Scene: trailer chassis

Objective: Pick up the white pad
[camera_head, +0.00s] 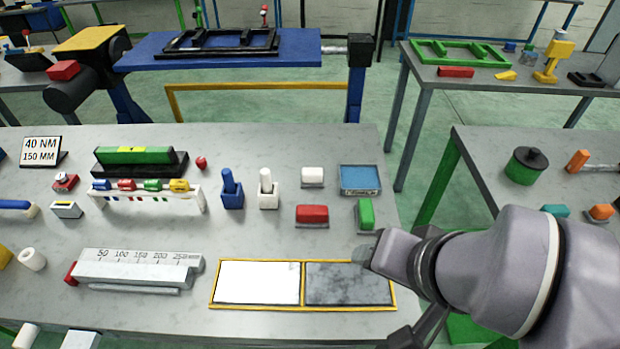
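A small white pad (312,176) sits on a thin grey base toward the back right of the grey workbench, left of a blue box. A red pad (312,213) lies in front of it and a green pad (365,213) to the front right, both on similar bases. My arm reaches in from the right, and its front end, where my gripper (377,256) seems to be, is over the bench's right side, apart from the white pad. The fingers cannot be made out clearly.
A yellow-framed tray (302,283) with a white left half and grey right half lies in front. A blue-topped box (360,179), white holder (267,190) and blue holder (231,190) stand near the pads. A ruler block (138,268) lies at left.

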